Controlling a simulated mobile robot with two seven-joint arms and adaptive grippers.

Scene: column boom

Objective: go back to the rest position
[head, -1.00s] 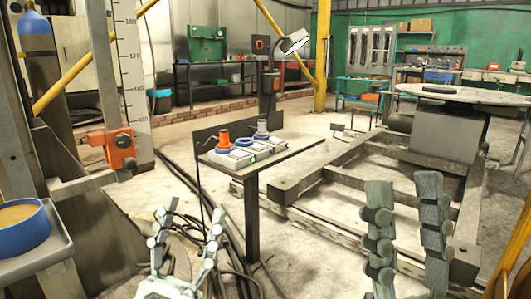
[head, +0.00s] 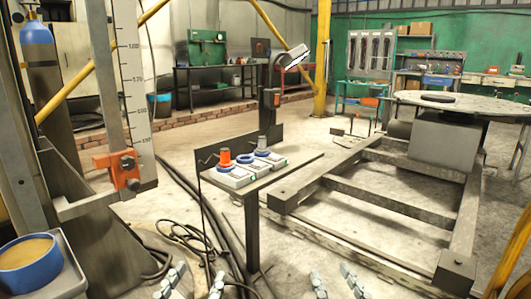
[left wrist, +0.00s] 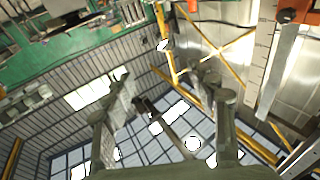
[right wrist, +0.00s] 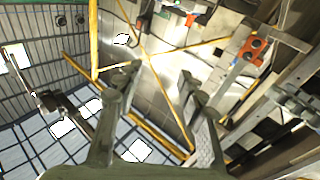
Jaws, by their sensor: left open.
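My left gripper (head: 194,283) shows at the bottom edge of the head view, its two fingers apart with nothing between them. In the left wrist view its fingers (left wrist: 163,105) are spread and empty. My right gripper (head: 335,283) also shows at the bottom edge of the head view, right of the left one. Its fingers stand apart and empty there and in the right wrist view (right wrist: 155,90). Both grippers are in front of the small metal table (head: 295,172) and clear of it. Only the finger ends show in the head view.
The small table holds an orange part (head: 225,158), blue rings and grey blocks. A measuring column with an orange clamp (head: 122,168) stands at left. A tray with a blue-rimmed tin (head: 52,262) is at lower left. A steel floor frame (head: 400,205) and a round table (head: 470,98) lie right.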

